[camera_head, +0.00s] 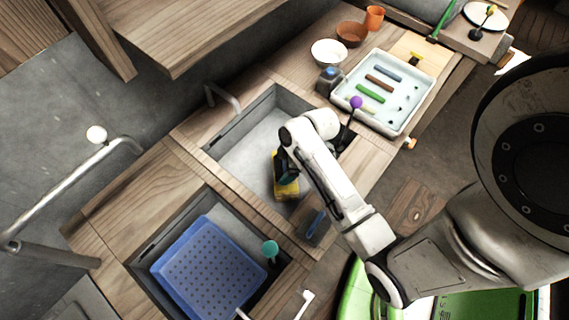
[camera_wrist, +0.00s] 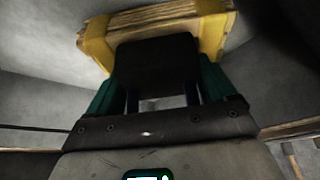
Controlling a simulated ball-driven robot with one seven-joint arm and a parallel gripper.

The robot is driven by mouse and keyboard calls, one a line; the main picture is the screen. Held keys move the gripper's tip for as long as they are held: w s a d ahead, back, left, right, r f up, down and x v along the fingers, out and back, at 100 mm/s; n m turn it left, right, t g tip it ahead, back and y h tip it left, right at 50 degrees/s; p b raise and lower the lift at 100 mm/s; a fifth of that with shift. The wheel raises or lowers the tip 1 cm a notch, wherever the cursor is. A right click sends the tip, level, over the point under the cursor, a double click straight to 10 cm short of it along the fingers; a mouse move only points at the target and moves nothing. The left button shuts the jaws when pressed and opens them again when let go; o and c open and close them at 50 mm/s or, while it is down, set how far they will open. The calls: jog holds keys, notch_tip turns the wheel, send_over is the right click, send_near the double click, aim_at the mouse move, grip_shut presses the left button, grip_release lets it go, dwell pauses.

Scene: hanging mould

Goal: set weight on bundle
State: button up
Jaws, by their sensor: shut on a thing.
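My gripper (camera_head: 287,179) is low over the grey middle basin (camera_head: 240,145). In the wrist view its teal fingers (camera_wrist: 157,80) stand either side of a dark block, which I take to be the weight (camera_wrist: 155,62), and are shut on it. The bundle (camera_wrist: 205,30), pale wood with yellow bands, is just beyond the weight. The bundle also shows in the head view (camera_head: 287,190), in the basin and partly hidden by my gripper. The weight hides the bundle's middle. I cannot tell whether the weight touches the bundle.
A blue perforated tray (camera_head: 208,268) sits in the front basin, with a teal-topped thing (camera_head: 269,249) beside it. A white tray (camera_head: 350,92) with coloured bars, a white bowl (camera_head: 328,52), a brown bowl (camera_head: 351,34) and an orange cup (camera_head: 374,18) stand on the far counter.

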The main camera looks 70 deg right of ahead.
jog(key=shift+f, duration=0.15)
jog(key=o, duration=1.3)
jog(key=v, duration=1.1)
jog(key=shift+s+a+f+m+g+h, duration=0.1)
jog(key=shift+s+a+m+g+h, duration=0.45)
jog(key=shift+a+m, duration=1)
jog(key=shift+s+a+f+m+g+h, duration=0.1)
jog(key=shift+s+a+m+g+h, duration=0.45)
jog(key=shift+a, duration=1.8)
jog(key=shift+s+a+m+g+h, duration=0.1)
jog(key=shift+s+a+m+g, duration=0.2)
jog(key=shift+s+a+m, duration=1.2)
jog(key=shift+w+a+n, duration=0.3)
jog(key=shift+w+a, duration=0.15)
jog(key=shift+w, duration=0.2)
